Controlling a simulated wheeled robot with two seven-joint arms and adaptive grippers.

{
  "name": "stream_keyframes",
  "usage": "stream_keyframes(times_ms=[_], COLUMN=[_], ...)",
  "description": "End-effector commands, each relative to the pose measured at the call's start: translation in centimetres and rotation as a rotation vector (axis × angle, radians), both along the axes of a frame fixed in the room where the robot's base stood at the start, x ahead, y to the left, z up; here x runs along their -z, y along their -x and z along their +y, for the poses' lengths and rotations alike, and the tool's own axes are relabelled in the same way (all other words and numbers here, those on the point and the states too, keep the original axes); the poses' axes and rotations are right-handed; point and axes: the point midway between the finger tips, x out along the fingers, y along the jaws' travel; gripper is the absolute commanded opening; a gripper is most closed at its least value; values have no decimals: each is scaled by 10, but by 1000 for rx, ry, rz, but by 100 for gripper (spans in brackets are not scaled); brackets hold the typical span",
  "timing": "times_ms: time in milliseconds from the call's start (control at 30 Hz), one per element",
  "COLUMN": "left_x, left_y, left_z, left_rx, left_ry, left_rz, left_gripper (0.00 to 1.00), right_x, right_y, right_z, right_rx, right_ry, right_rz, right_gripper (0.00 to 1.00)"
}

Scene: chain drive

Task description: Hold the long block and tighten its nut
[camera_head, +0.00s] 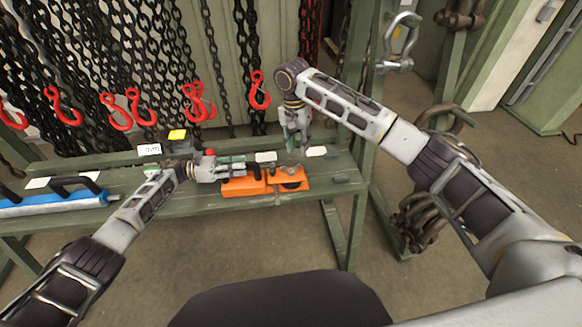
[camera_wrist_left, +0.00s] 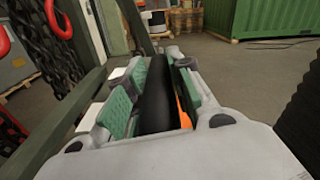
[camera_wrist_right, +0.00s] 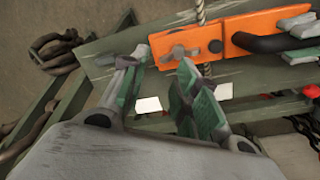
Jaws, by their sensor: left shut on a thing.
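The long orange block (camera_head: 240,187) lies on the green bench, with a black handle on its top. My left gripper (camera_head: 240,168) is shut on the handle (camera_wrist_left: 156,95), which lies between its green pads in the left wrist view. My right gripper (camera_head: 297,148) points down above the block's right part, open and empty. In the right wrist view its fingertips (camera_wrist_right: 163,62) are apart near the block's end. A small metal nut or bolt (camera_wrist_right: 178,52) shows there on the orange face (camera_wrist_right: 160,42). I cannot tell the gap between fingertips and nut.
Black chains with red hooks (camera_head: 118,108) hang behind the green bench (camera_head: 340,195). Shackles (camera_head: 415,222) hang at the right.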

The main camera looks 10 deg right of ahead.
Motion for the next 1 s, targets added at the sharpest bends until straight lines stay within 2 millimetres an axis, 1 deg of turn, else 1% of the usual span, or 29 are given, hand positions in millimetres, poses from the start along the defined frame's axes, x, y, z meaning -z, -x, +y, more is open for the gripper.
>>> stream_keyframes(times_ms=[1000], left_x=[1], left_y=[-1], left_z=[1], left_rx=[-4], left_ry=[-2], left_rz=[1], left_gripper=[0], right_x=[-3], right_y=[-5], right_z=[13], right_rx=[-818], right_ry=[-82], right_rz=[12], right_gripper=[30])
